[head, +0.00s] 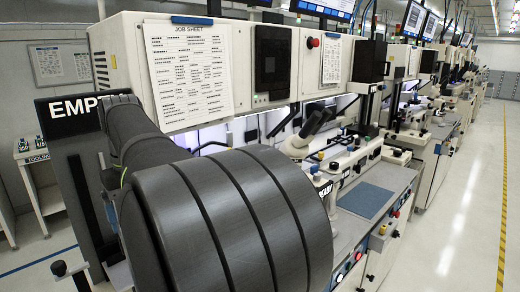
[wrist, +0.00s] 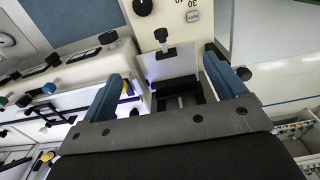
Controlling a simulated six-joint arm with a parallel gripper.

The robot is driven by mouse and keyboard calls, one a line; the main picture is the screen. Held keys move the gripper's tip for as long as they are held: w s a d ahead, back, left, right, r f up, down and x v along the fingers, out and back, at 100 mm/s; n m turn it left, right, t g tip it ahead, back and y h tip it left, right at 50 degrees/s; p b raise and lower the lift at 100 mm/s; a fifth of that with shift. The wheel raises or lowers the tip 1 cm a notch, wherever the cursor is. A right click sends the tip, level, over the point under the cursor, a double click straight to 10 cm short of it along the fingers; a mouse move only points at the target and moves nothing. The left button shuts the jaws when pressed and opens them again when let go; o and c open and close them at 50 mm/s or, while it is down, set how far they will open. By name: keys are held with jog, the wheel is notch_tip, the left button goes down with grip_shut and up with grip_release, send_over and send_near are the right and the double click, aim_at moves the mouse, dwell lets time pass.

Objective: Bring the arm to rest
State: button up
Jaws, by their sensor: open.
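My gripper (wrist: 166,72) shows in the wrist view, its two blue fingers spread wide apart. Nothing is held between them. Beyond the fingers are a pale machine panel with a black knob and a small plate, and a dark slotted part (wrist: 180,88); I cannot tell how far away they are. In the head view my own dark arm link fills the lower left and hides part of the bench; my gripper is not visible there.
A row of bonder machines (head: 330,150) recedes to the right. A black stand with a sign reading "EMP" (head: 75,108), partly hidden, is at left. A blue mat (head: 366,200) lies on the bench. The aisle floor (head: 455,215) at right is clear.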

jog(key=w+d+f+m, duration=0.1)
jog(key=w+d+m, duration=0.1)
jog(key=w+d, duration=0.3)
jog(key=w+d+m, duration=0.3)
jog(key=w+d, duration=0.2)
jog(key=d, duration=0.5)
jog(key=shift+d+f, duration=0.35)
jog(key=shift+w, duration=0.1)
jog(key=s+a+n, duration=0.2)
jog(key=s+a, duration=0.3)
jog(key=a, duration=0.3)
jog(key=s+a+r+n, duration=0.1)
jog(key=s+a+n, duration=0.2)
jog(key=s+a, duration=0.2)
jog(key=shift+s+a+r, duration=0.2)
jog(key=shift+a+r, duration=0.1)
jog(key=shift+a, duration=1.15)
